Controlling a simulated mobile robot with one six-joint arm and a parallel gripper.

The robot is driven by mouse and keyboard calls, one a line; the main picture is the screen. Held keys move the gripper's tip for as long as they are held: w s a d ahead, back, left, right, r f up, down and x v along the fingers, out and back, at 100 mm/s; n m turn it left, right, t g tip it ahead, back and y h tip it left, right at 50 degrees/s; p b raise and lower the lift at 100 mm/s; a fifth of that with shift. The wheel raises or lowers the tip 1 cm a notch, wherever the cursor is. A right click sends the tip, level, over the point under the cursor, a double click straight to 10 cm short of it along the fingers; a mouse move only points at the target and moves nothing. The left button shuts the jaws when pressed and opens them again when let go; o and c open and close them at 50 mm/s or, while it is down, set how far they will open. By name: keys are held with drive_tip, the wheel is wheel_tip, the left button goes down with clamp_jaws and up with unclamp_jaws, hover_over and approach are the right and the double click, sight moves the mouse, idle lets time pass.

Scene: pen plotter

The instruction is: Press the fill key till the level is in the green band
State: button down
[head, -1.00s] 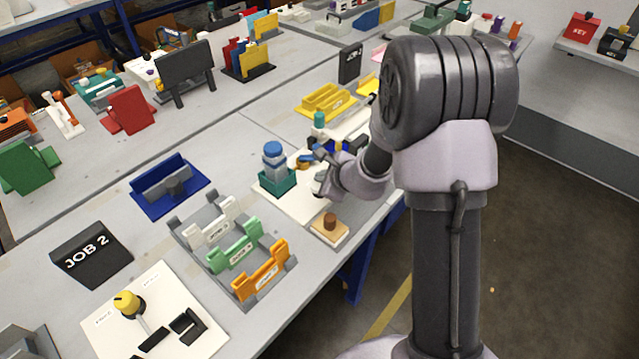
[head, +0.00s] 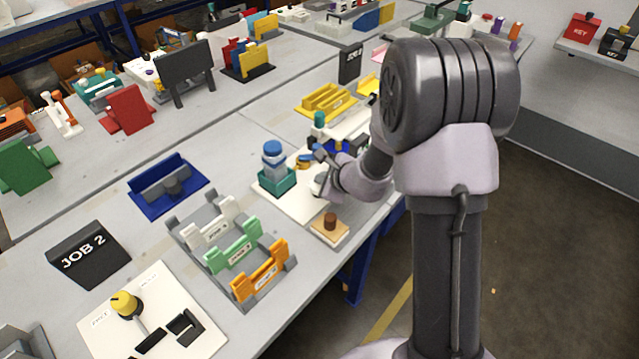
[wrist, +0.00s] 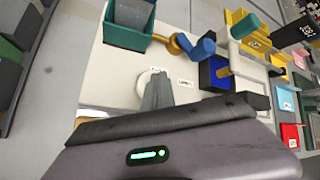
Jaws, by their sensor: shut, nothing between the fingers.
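My gripper (wrist: 157,78) is shut and empty, its fingertips low over a pale board (wrist: 110,75) in the wrist view. A round white disc (wrist: 144,84), which looks like the key, lies at the fingertips and is partly covered by them; I cannot tell whether they touch it. A small printed label (wrist: 186,83) is just right of it. A teal holder (wrist: 125,38) with a clear grey vessel (wrist: 131,14) stands behind. In the head view the vessel (head: 273,158) has a blue top, and my arm hides most of the key area. No green band or level can be made out.
A blue and yellow tap-like part (wrist: 197,48) and a blue box (wrist: 214,72) stand right of the key. In the head view, a wooden block with a brown knob (head: 329,228) is in front, and a rack with coloured plates (head: 235,250) is at left.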

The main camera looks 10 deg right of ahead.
drive_tip(key=shift+f, duration=0.25)
drive_tip(key=shift+r, duration=0.1)
idle(0.3)
drive_tip(key=shift+r+p, duration=0.55)
drive_tip(key=shift+r, duration=0.5)
wheel_tip(320, 180, up, 5)
drive_tip(key=p, duration=0.3)
idle(0.6)
